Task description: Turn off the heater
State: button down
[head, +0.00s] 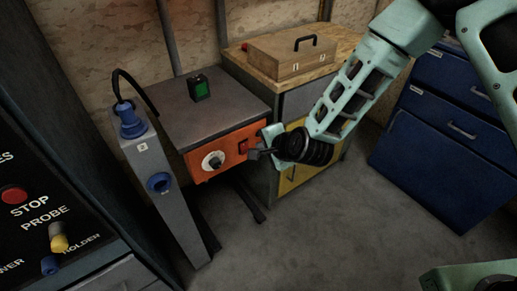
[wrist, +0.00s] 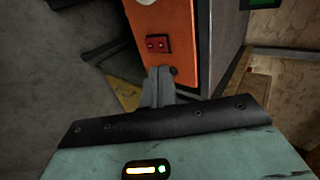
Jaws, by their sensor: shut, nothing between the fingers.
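The heater appears to be the grey-topped unit with an orange front panel (head: 220,155); this panel also shows in the wrist view (wrist: 165,20). A white dial (head: 213,160) sits on the panel's left part. A red switch (head: 243,147) sits on its right part, and in the wrist view the switch (wrist: 157,45) shows two small lit marks. My gripper (head: 252,154) is shut and empty, close to the panel's right end beside the switch. In the wrist view its fingertips (wrist: 159,72) appear just below the switch. I cannot tell whether they touch the panel.
A small black device with a green screen (head: 199,88) stands on the grey top. A grey post with blue fittings (head: 165,190) stands to the left. A wooden box (head: 290,60) lies on a cabinet behind. Blue drawers (head: 440,130) stand right. Floor (head: 330,230) in front is clear.

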jog(key=r, duration=0.1)
jog(key=s+d+r, duration=0.1)
jog(key=s+r, duration=0.1)
jog(key=r, duration=0.1)
jog(key=shift+s+d, duration=0.2)
jog(key=shift+d, duration=0.15)
jog(key=s+r+n+g+p, duration=0.1)
jog(key=s+r+n+g, duration=0.4)
jog(key=s+r+n, duration=0.6)
jog(key=s+d+r+n+g+h+p, duration=0.1)
jog(key=s+d+r+n+h, duration=0.1)
jog(key=s, duration=0.6)
jog(key=s+d+r+n+g+h, duration=0.2)
jog(key=s+d+r+n+h, duration=0.1)
jog(key=s+d, duration=0.5)
jog(key=r+n, duration=0.1)
jog(key=n, duration=0.1)
jog(key=shift+d+r+n+p, duration=0.25)
jog(key=shift+d+n+p, duration=0.05)
jog(key=shift+n+p, duration=0.1)
